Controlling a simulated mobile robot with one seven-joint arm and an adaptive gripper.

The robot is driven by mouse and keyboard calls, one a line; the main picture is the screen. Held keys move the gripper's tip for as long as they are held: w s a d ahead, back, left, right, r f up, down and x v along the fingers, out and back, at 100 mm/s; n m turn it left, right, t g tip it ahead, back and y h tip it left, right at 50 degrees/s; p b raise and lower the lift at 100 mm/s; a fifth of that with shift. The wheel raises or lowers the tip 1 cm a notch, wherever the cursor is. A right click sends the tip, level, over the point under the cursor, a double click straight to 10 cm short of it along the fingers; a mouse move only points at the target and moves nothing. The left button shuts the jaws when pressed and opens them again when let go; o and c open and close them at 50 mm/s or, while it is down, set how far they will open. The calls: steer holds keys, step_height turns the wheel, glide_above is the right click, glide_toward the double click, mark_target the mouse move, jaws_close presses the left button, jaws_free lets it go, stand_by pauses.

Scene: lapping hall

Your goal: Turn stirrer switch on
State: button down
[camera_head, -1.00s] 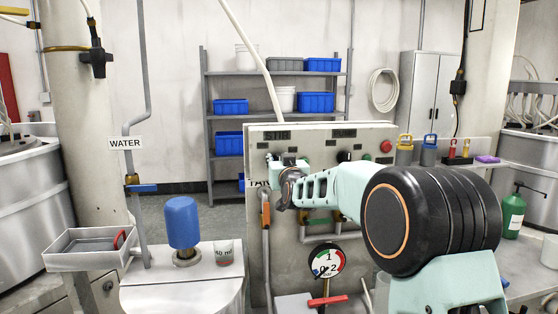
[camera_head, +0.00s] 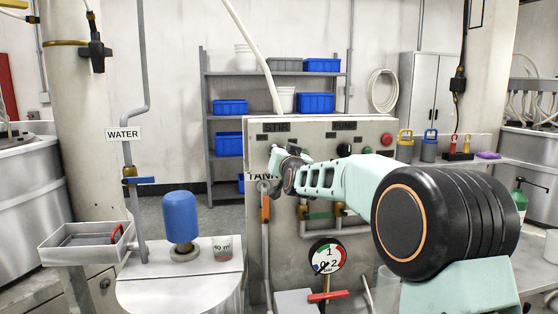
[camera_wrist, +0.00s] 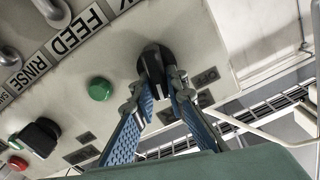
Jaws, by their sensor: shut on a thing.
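The stirrer switch is a black rotary knob (camera_wrist: 152,66) on the pale control panel (camera_head: 285,235). The wrist view shows it between the tips of my gripper (camera_wrist: 161,88), whose two blue-padded fingers are shut on it. In the head view my gripper (camera_head: 280,164) is at the panel's upper left, below the STIR label (camera_head: 276,128). It hides the knob there. The switch's exact angle is hard to read.
In the wrist view a green button (camera_wrist: 100,88), a second black knob (camera_wrist: 37,136) and a red button (camera_wrist: 18,163) lie along the panel. A pressure gauge (camera_head: 327,257) and a red-handled valve (camera_head: 328,297) sit lower. A blue motor (camera_head: 181,220) stands at left.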

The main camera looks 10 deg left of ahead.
steer(key=m+b, duration=0.2)
steer(key=m, duration=0.1)
steer(key=m+b, duration=0.1)
steer(key=b, duration=0.1)
steer(key=shift+d+f+m, duration=0.3)
steer(key=m+b, duration=0.2)
steer(key=m, duration=0.2)
steer(key=shift+w+d+b, duration=0.1)
steer(key=shift+b, duration=0.2)
steer(key=c, duration=1.9)
jaws_free()
steer(key=shift+c, duration=0.2)
